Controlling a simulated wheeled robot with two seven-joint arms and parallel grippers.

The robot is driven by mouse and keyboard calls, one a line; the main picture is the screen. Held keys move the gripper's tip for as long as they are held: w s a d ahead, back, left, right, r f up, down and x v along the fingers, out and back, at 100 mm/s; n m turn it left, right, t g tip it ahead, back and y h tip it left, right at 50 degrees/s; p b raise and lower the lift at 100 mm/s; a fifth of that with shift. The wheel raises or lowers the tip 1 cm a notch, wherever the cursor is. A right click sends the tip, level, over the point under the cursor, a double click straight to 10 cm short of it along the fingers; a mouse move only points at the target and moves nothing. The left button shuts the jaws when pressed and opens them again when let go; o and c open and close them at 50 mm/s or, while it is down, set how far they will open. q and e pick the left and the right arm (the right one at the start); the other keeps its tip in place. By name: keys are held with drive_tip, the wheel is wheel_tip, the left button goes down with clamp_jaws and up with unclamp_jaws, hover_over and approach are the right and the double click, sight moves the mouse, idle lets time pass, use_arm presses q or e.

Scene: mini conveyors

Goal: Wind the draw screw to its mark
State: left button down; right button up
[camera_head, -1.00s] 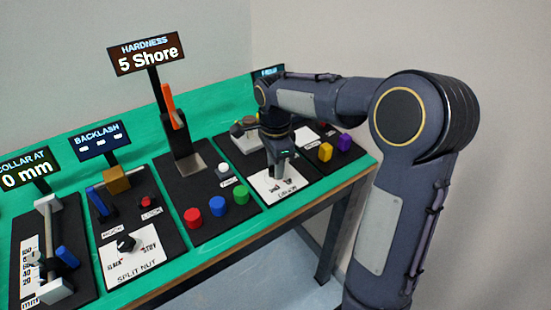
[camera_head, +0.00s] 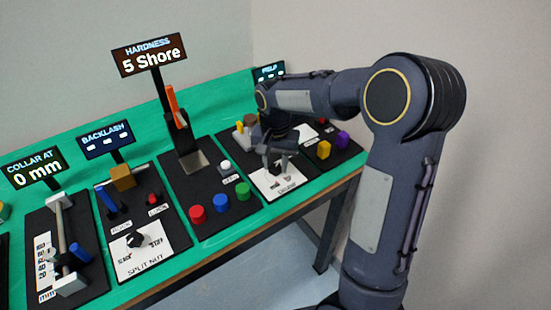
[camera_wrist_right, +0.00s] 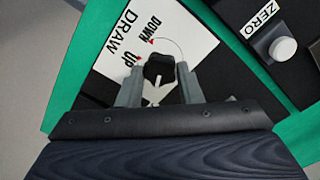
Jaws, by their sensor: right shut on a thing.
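A black knob (camera_wrist_right: 158,68) stands on a white card (camera_wrist_right: 185,30) marked DRAW, with UP and DOWN and red marks, in the right wrist view. A white pointer (camera_wrist_right: 155,93) shows at the knob's near side. My right gripper (camera_wrist_right: 159,80) has its fingers on both sides of the knob and is shut on it. In the head view my right gripper (camera_head: 277,166) is low over the same card (camera_head: 283,187), and its fingers largely hide the knob. My left gripper is out of view.
A white ZERO button (camera_wrist_right: 283,48) is beside the card. Red (camera_head: 196,215), blue (camera_head: 221,202) and green (camera_head: 244,193) knobs are to its left, yellow (camera_head: 323,150) and purple (camera_head: 342,140) blocks to its right. The HARDNESS sign (camera_head: 148,57) reads 5 Shore; the COLLAR AT sign (camera_head: 33,168) reads 0 mm.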

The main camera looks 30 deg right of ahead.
drive_tip(key=n+p, duration=0.1)
drive_tip(key=n, duration=0.4)
drive_tip(key=shift+n, duration=0.3)
drive_tip(key=n+p, duration=0.1)
drive_tip(key=n, duration=0.5)
drive_tip(key=shift+p, duration=0.4)
drive_tip(key=n+p, duration=0.1)
drive_tip(key=n, duration=0.4)
drive_tip(key=shift+n, duration=0.4)
drive_tip(key=n+p, duration=0.1)
drive_tip(key=n, duration=0.4)
drive_tip(key=shift+r+p, duration=0.1)
drive_tip(key=shift+p, duration=0.3)
drive_tip(key=n+p, duration=0.2)
drive_tip(key=n, duration=0.4)
drive_tip(key=n+p, duration=0.2)
drive_tip(key=n, duration=0.2)
drive_tip(key=n+p, duration=0.3)
drive_tip(key=n, duration=0.2)
drive_tip(key=shift+n, duration=0.4)
drive_tip(key=shift+n+p, duration=1.3)
drive_tip(key=shift+n, duration=1.1)
